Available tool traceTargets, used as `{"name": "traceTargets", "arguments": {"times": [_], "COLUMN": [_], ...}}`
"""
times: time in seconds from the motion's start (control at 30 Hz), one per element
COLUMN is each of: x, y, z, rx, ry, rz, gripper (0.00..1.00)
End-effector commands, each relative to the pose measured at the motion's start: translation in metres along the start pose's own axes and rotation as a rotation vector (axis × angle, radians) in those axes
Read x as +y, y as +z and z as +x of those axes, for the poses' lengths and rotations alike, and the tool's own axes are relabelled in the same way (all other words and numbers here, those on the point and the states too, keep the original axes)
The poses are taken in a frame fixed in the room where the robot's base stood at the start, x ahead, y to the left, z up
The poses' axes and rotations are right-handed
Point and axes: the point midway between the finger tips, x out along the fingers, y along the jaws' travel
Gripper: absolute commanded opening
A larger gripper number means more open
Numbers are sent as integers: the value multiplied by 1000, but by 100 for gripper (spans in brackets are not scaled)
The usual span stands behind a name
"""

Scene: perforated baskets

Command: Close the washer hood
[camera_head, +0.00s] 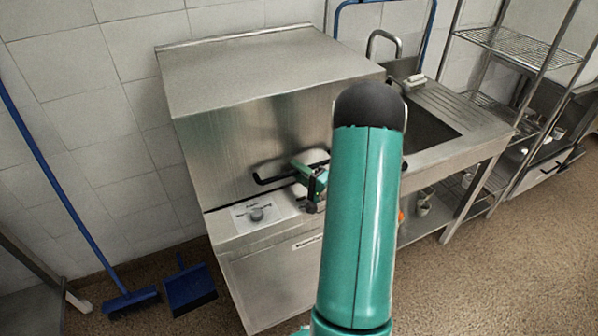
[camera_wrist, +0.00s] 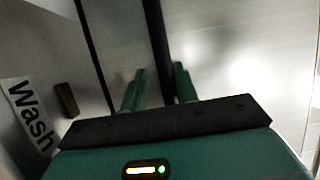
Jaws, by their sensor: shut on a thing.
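The washer hood (camera_head: 240,140) is a large stainless steel box in the middle of the head view. Its lower edge is down at the front control panel (camera_head: 262,222), with a thin dark line between them. I cannot tell whether a small gap is there. A black bar handle (camera_head: 268,180) runs across the hood's front. My gripper (camera_head: 303,170) is at this handle, partly hidden by my arm. In the wrist view, the handle (camera_wrist: 157,40) passes between my two green fingers (camera_wrist: 158,88), which are shut on it.
A sink counter (camera_head: 470,125) adjoins the washer on the right, with a wire shelf rack (camera_head: 520,48) beyond. A blue broom (camera_head: 130,300) and blue dustpan (camera_head: 190,288) are at the left of the washer. The wall is close behind.

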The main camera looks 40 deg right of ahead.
Motion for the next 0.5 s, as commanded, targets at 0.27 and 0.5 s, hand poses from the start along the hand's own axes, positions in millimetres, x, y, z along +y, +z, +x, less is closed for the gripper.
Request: {"name": "traceTargets", "arguments": {"times": [0.27, 0.5], "x": [2, 2], "y": [1, 0], "z": [-1, -12], "rx": [-1, 3], "ry": [6, 6], "rz": [4, 3], "gripper": [23, 23]}}
